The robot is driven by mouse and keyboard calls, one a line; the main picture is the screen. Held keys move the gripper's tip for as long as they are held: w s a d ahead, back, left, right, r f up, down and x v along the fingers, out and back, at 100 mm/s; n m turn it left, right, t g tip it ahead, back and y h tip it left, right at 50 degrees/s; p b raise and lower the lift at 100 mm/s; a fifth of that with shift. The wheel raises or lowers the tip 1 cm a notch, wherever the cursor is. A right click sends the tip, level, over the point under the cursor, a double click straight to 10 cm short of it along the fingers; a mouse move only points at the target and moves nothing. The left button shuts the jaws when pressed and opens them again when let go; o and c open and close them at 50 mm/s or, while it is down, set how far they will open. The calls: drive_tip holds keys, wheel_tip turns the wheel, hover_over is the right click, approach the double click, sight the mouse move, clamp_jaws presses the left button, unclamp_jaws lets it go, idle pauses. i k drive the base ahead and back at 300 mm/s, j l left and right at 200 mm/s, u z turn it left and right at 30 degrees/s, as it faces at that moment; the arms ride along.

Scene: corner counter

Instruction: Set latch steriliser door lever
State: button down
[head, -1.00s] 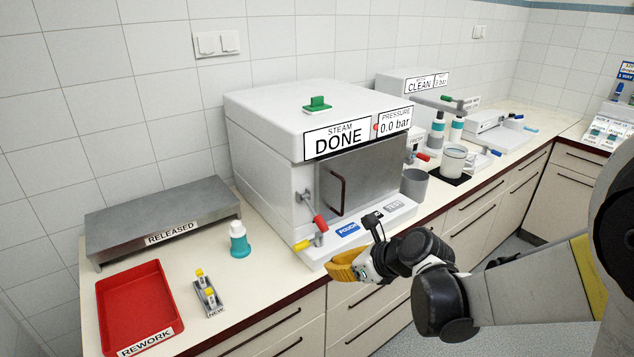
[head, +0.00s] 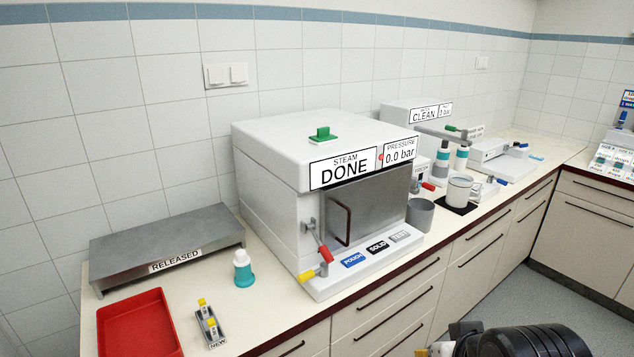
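The white steriliser (head: 275,190) stands on the counter with its screen reading "STEAM DONE" and "PRESSURE 0.0 bar". Its grey door (head: 378,208) with a dark bar handle (head: 346,222) looks shut. A red-tipped lever (head: 324,252) sits at the front left edge beside the door and slants down to the right. A yellow-tipped lever (head: 308,275) is lower down, near the base. My gripper (head: 430,350) is at the bottom edge, in front of and below the counter, well apart from the levers. Its fingers are mostly cut off by the frame.
Labelled buttons (head: 377,247) line the steriliser's base. A teal-based bottle (head: 243,268), a small rack (head: 208,325), a red tray (head: 135,325) and a metal "RELEASED" stand (head: 165,240) are to the left. A grey cup (head: 420,215) stands to the right.

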sight(325, 252)
drive_tip(key=k+l+u, duration=0.1)
drive_tip(key=u, duration=0.25)
drive_tip(key=k+u, duration=0.5)
drive_tip(key=u, duration=0.25)
